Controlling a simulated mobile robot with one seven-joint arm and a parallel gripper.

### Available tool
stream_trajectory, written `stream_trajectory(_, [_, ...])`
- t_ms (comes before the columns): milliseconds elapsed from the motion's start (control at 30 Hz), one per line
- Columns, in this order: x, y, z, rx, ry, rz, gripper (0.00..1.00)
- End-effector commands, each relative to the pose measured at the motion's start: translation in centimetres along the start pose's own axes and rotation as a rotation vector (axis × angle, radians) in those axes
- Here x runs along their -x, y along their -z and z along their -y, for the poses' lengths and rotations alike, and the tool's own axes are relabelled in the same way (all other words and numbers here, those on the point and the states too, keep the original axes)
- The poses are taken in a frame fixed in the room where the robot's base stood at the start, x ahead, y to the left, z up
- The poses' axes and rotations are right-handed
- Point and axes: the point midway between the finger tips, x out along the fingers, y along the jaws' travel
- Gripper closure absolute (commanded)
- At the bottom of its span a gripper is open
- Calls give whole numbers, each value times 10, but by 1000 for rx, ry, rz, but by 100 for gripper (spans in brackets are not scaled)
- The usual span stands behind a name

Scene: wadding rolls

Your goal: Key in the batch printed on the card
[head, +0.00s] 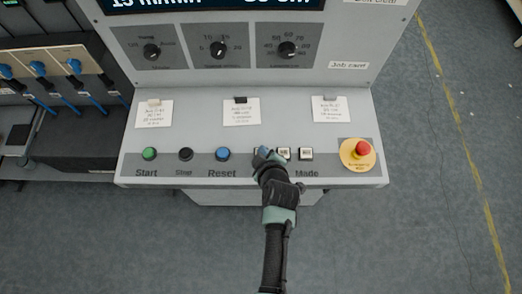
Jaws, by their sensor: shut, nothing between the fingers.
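My gripper (265,154) is shut and empty. Its tips are over the left end of the row of small square Mode buttons (306,154), hiding part of that end; I cannot tell whether they touch. Three clipped cards lie on the sloping panel: a left card (154,115), a middle card (241,113) with a black clip, and a right card (331,111). Their print is too small to read surely. Above are three dials: a left dial (152,51), a middle dial (218,49) and a right dial (287,49). The display (210,4) is cut off at the top.
A green Start button (149,154), a black Stop button (186,154) and a blue Reset button (223,154) are left of my gripper. A red emergency stop (362,148) sits on a yellow disc at right. A rack with blue-ended parts (39,69) stands at left.

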Motion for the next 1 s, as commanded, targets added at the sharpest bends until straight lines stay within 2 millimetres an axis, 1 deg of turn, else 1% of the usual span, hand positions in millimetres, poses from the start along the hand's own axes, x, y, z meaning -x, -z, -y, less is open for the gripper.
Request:
stream_trajectory(433, [-1, -2, 2, 0, 3, 2, 100])
stream_trajectory(800, [11, 6, -6, 0, 3, 2, 100])
stream_trajectory(1000, [10, 7, -7, 0, 2, 2, 100])
